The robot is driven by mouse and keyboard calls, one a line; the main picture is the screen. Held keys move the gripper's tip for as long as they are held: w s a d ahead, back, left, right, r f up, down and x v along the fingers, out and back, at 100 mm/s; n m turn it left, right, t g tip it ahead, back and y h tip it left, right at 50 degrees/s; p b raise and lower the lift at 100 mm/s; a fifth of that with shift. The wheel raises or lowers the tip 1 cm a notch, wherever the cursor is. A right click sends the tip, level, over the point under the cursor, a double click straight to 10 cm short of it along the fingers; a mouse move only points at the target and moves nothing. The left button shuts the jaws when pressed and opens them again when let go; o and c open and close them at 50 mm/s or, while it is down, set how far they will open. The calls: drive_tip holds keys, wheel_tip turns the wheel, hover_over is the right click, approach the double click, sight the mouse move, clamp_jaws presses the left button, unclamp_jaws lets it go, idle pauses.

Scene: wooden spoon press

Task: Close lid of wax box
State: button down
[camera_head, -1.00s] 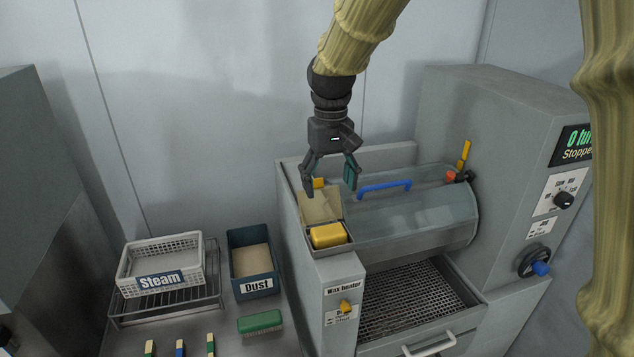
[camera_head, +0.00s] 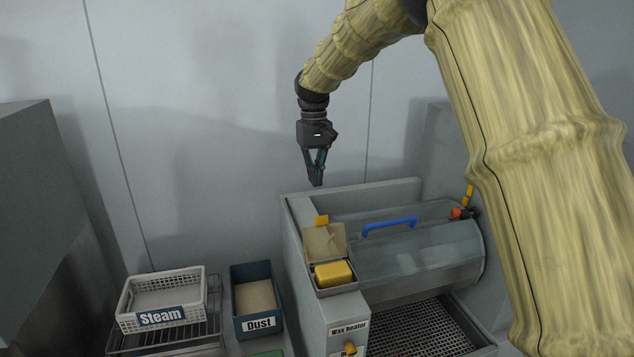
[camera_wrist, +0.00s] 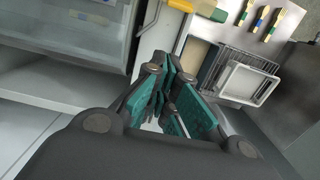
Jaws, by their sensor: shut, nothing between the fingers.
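The wax box stands on the left top of the machine in the head view. Its lid (camera_head: 325,241) is open and raised at the back, with a yellow tab (camera_head: 321,220) at its upper edge. A yellow wax block (camera_head: 332,273) lies in the open box. My gripper (camera_head: 317,184) is shut and empty, pointing down above and behind the lid, apart from it. In the wrist view my gripper's teal-padded fingers (camera_wrist: 180,105) show close together. A yellow piece (camera_wrist: 181,6) is at the top edge there.
A clear drum cover with a blue handle (camera_head: 389,227) is right of the box. A yellow-handled lever (camera_head: 468,196) stands farther right. The Steam basket (camera_head: 163,299) and Dust bin (camera_head: 257,298) are at the lower left. The space around my gripper by the back wall is free.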

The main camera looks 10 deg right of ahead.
sight(324, 237)
drive_tip(key=s+f+p, duration=0.4)
drive_tip(key=f+p, duration=0.2)
drive_tip(key=f, duration=0.1)
idle(0.5)
drive_tip(key=shift+s+d, duration=0.1)
drive_tip(key=shift+s, duration=0.1)
